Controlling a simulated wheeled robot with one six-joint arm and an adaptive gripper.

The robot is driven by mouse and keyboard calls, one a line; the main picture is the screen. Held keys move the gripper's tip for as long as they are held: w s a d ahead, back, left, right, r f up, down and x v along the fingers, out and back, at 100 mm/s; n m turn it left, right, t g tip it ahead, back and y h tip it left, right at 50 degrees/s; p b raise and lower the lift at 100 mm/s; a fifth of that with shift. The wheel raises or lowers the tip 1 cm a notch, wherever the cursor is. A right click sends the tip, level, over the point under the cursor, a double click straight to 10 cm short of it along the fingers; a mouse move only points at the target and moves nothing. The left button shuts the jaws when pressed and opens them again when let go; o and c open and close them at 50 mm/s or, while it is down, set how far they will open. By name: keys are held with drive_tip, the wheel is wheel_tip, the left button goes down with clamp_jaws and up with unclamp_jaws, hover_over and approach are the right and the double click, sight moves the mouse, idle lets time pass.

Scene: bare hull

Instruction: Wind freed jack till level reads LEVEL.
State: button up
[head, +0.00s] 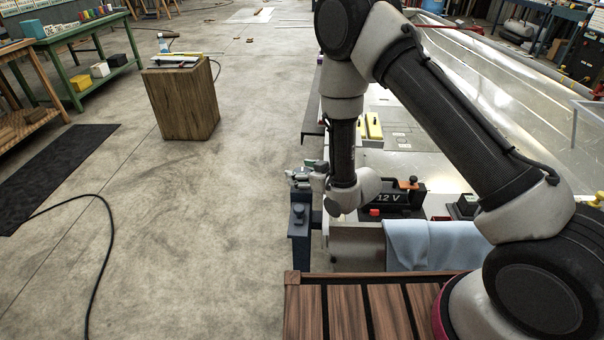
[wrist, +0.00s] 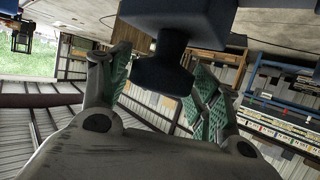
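My gripper (head: 304,176) is at the left edge of the hull, beside a dark blue post (head: 301,246) with a small knob (head: 298,209) on it. This post may be the jack; I cannot tell for sure. In the wrist view my gripper (wrist: 163,88) is open, its green-padded fingers spread. A dark blue knob-ended part (wrist: 165,76) lies between them in the picture, with gaps on both sides. Whether it is within their grasp in depth is unclear. I cannot make out a level or its reading.
A box marked 12 V (head: 392,197) and a light blue cloth (head: 436,246) lie right of my gripper. Yellow pieces (head: 373,126) are farther back. A wooden block (head: 181,103) stands on the floor, with a black cable (head: 108,245) nearer. Floor between is clear.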

drive_tip(key=c, duration=0.5)
drive_tip(key=shift+c, duration=0.2)
drive_tip(key=shift+n, duration=0.3)
drive_tip(key=n+g+y, duration=0.3)
drive_tip(key=n+g, duration=0.1)
drive_tip(key=shift+w+d+g, duration=0.1)
drive_tip(key=shift+d+g, duration=0.05)
drive_tip(key=shift+g, duration=0.15)
drive_tip(key=n+g+y, duration=0.1)
drive_tip(key=n+g, duration=0.5)
drive_tip(key=g, duration=0.1)
drive_tip(key=shift+n, duration=0.3)
drive_tip(key=n+g+h, duration=0.1)
drive_tip(key=n+g, duration=0.2)
drive_tip(key=n+g+h, duration=0.2)
drive_tip(key=n+g, duration=0.1)
drive_tip(key=g, duration=0.1)
drive_tip(key=n+g+h, duration=0.2)
drive_tip(key=n+h, duration=0.1)
drive_tip(key=n+g+h, duration=0.2)
drive_tip(key=n+h, duration=0.1)
drive_tip(key=shift+n, duration=0.3)
